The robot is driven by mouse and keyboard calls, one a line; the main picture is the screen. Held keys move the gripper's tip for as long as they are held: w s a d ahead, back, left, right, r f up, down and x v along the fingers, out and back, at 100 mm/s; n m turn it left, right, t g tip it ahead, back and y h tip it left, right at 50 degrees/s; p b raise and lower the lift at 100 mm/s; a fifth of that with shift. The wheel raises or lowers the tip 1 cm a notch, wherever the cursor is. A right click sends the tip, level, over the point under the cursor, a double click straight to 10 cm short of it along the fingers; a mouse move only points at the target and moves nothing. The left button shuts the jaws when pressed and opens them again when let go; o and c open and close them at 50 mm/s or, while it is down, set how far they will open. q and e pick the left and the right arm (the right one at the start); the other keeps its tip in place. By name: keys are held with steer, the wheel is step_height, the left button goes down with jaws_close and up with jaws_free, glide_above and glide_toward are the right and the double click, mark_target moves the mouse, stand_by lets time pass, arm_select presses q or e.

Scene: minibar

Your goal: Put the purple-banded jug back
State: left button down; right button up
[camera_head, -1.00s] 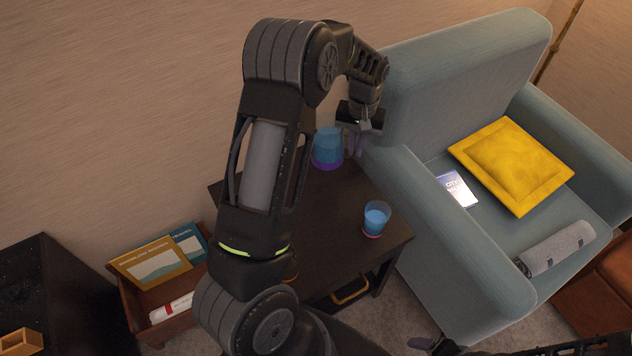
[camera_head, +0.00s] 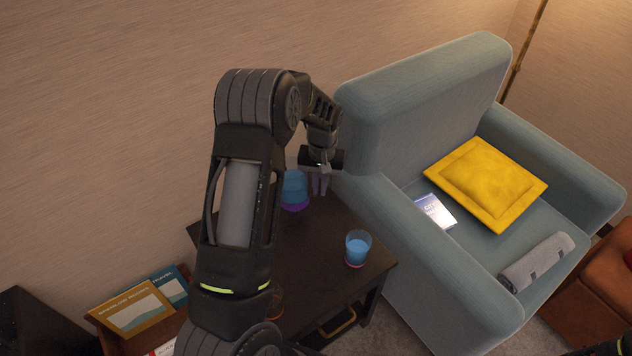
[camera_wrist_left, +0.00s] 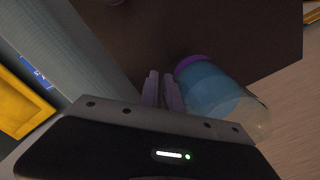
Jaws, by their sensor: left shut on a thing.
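The purple-banded jug (camera_head: 294,188) is clear with blue contents and a purple band at its base. It is upright at the far end of the dark side table (camera_head: 318,232); I cannot tell whether its base touches the top. My left gripper (camera_head: 320,184) is beside it on the right, shut on it, apparently at the handle side. In the left wrist view the jug (camera_wrist_left: 215,92) is right of the closed fingers (camera_wrist_left: 163,92), its purple band toward the table. The exact grip is hard to see.
A glass with blue contents and a reddish base (camera_head: 357,249) stands near the table's right edge. A blue-grey armchair (camera_head: 400,270) with a yellow cushion (camera_head: 487,183) is close on the right. The wall is behind. Books (camera_head: 135,310) are at lower left. The table's middle is clear.

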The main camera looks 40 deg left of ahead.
arm_select(q)
steer(key=shift+w+f, duration=0.1)
steer(key=shift+f, duration=0.65)
steer(key=shift+f, duration=0.1)
steer(key=shift+f, duration=1.8)
steer(key=shift+f, duration=0.2)
steer(key=c, duration=1.5)
jaws_free()
steer(key=shift+c, duration=0.2)
steer(key=shift+r, duration=0.15)
